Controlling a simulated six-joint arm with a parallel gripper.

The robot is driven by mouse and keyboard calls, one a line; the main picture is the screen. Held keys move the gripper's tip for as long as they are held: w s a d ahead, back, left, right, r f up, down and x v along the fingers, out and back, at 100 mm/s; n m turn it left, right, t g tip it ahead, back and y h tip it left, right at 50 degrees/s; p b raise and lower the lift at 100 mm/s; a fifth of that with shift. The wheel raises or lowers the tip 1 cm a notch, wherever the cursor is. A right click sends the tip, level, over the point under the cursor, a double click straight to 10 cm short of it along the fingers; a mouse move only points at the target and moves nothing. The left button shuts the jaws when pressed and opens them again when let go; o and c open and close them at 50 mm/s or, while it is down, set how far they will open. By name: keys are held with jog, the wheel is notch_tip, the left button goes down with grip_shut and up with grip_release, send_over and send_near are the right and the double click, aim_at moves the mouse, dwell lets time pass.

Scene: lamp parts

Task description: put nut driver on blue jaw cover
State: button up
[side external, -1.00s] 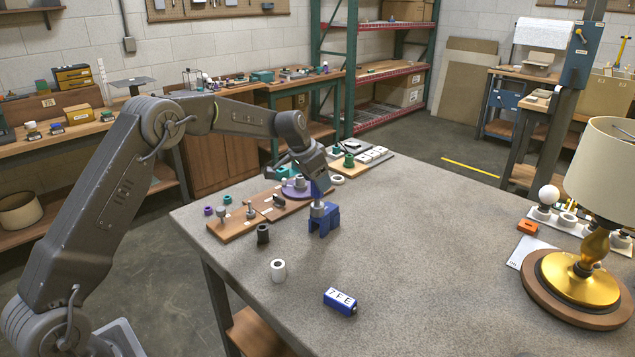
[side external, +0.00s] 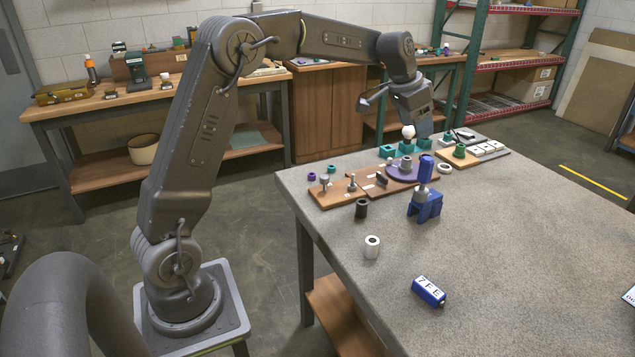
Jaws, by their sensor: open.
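The nut driver (side external: 425,169) has a blue handle and stands nearly upright, with a grey metal part at its lower end. It rests on the blue jaw cover (side external: 432,208), a blocky blue piece with legs standing on the grey table. My gripper (side external: 425,134) is open and empty, above and behind the top of the handle and apart from it. Its fingertips are small and hard to make out in this view.
A wooden board (side external: 337,193) with small parts and a purple disc lies left of the jaw cover.

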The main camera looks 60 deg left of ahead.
jog(key=s+d+r+n, duration=0.15)
jog(key=s+d, duration=0.45)
jog(key=s, duration=0.6)
jog(key=s+d+r, duration=0.2)
jog(key=s+d, duration=0.3)
jog(key=s, duration=0.7)
jog(key=s+f, duration=0.2)
jog(key=s, duration=0.2)
jog(key=s+d+f+t+y, duration=0.1)
jog(key=s+f, duration=0.2)
jog(key=s, duration=0.2)
jog(key=shift+s+d+n, duration=0.2)
jog(key=shift+d+n, duration=0.1)
jog(key=shift+n, duration=0.15)
